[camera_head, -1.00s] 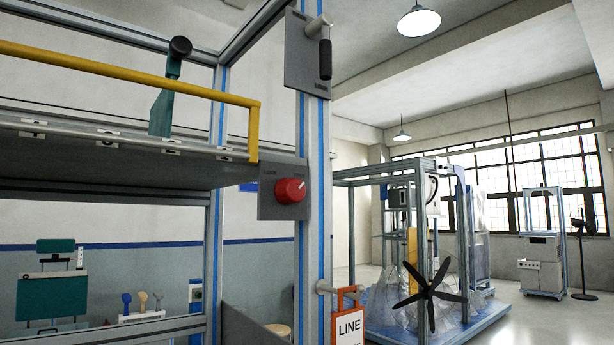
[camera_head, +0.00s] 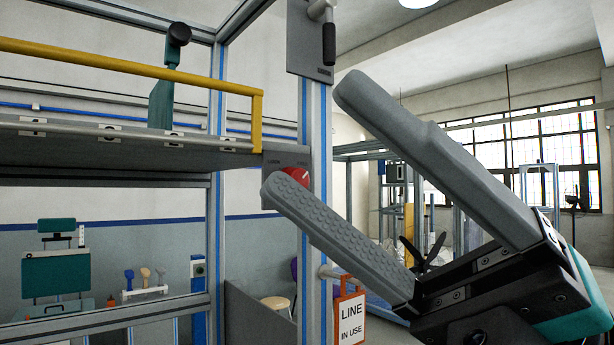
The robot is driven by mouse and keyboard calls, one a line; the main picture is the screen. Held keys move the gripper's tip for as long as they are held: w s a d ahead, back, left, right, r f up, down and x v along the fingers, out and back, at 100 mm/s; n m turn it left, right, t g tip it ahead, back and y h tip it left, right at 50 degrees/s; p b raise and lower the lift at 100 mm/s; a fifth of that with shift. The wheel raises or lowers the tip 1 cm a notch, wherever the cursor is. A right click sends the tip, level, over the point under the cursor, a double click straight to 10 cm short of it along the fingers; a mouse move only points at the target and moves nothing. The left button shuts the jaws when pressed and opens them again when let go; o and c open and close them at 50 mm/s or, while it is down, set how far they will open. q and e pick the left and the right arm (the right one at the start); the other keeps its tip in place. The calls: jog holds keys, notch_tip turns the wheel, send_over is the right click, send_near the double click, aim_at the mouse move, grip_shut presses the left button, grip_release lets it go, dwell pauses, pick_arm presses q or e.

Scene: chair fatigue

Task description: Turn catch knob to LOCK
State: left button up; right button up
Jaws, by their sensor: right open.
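The red catch knob (camera_head: 297,174) sits on a grey plate (camera_head: 271,154) fixed to the aluminium post. Most of the knob is hidden behind my right gripper's lower finger; only its upper part shows. My right gripper (camera_head: 312,140) comes in from the lower right with its two grey fingers spread wide and nothing between them. The lower finger's tip overlaps the knob in the picture; I cannot tell whether it touches. The upper finger points up to the right of the post. My left gripper is not in view.
A yellow rail (camera_head: 130,69) edges the shelf left of the knob. A grey plate with a black-handled lever (camera_head: 328,42) is above on the post. An orange-framed "LINE IN USE" sign (camera_head: 350,318) hangs below, near the gripper.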

jog(key=a+f+n+t+h, duration=0.2)
jog(key=a+t+h, duration=0.1)
jog(key=h, duration=0.2)
jog(key=m+t+h, duration=0.8)
jog(key=t+h, duration=0.3)
jog(key=t, duration=0.3)
send_near(300, 178)
jog(key=p+x, duration=0.7)
jog(key=x, duration=0.1)
jog(key=shift+w+a+f, duration=0.1)
jog(key=shift+w+a, duration=0.05)
jog(key=shift+w, duration=0.15)
grip_shut()
